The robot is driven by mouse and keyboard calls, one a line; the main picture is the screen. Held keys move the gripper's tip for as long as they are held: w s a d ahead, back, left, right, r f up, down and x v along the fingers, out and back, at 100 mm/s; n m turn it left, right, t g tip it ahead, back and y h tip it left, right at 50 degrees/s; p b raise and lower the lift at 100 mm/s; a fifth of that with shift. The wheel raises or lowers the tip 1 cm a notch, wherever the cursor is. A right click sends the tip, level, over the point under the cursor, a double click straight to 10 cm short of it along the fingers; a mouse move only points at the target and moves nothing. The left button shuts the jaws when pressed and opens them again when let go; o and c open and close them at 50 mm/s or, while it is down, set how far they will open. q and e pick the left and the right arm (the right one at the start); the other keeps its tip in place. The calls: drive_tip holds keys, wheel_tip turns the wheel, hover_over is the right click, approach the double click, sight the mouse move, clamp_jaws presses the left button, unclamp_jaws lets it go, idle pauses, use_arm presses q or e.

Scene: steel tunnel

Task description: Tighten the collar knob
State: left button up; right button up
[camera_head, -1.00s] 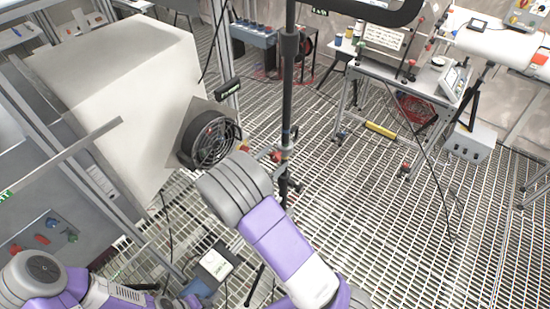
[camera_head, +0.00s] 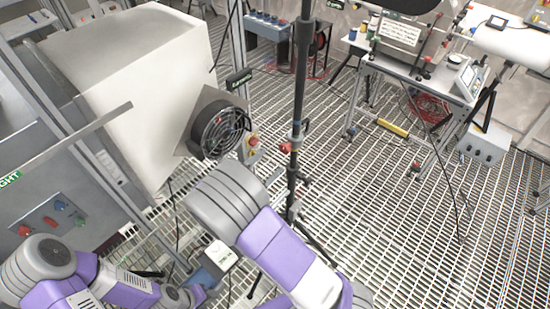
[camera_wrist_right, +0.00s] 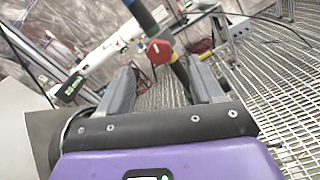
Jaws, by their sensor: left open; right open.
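The red collar knob (camera_head: 285,147) sits on the side of a dark upright pole (camera_head: 301,90) on a stand in the middle of the head view. In the right wrist view the red knob (camera_wrist_right: 159,51) is beyond and roughly between the fingertips of my right gripper (camera_wrist_right: 163,78), which is open and empty. The knob is apart from the fingers.
A pale cabinet with a round black fan (camera_head: 220,130) stands left of the pole. A workbench (camera_head: 415,70) stands at the back right. The grated floor right of the pole is mostly clear.

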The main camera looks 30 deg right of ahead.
sight(283, 150)
drive_tip(key=w+d+n, duration=0.1)
drive_tip(key=d+n, duration=0.1)
drive_tip(key=w+d+n+b, duration=0.1)
drive_tip(key=d+n, duration=0.1)
drive_tip(key=d+n+b, duration=0.1)
drive_tip(key=d+n, duration=0.1)
drive_tip(key=shift+w+n, duration=0.3)
drive_tip(key=shift+w, duration=0.1)
idle(0.3)
drive_tip(key=c, duration=1.1)
drive_tip(key=shift+o, duration=0.2)
